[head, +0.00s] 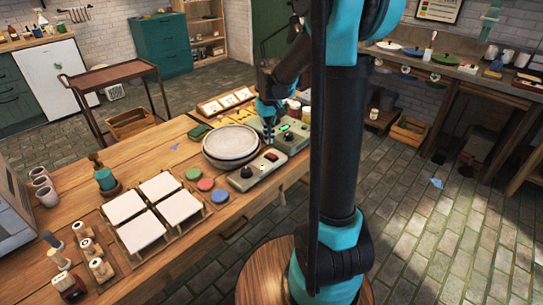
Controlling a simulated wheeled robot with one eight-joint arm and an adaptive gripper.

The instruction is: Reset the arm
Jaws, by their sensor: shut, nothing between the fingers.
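My gripper (269,131) is at the end of my teal and black arm, pointing down over the wooden table. It is small in the head view; its fingers look shut, with nothing seen between them. I cannot tell whether the fingertips touch anything.
White square tiles (124,207) lie on the table (203,238), with coloured discs (206,184) beside them. Brushes and stamps stand at the lower left. A brown cart (109,76) is behind the table. A workbench (460,72) stands at the right; the brick floor between is mostly clear.

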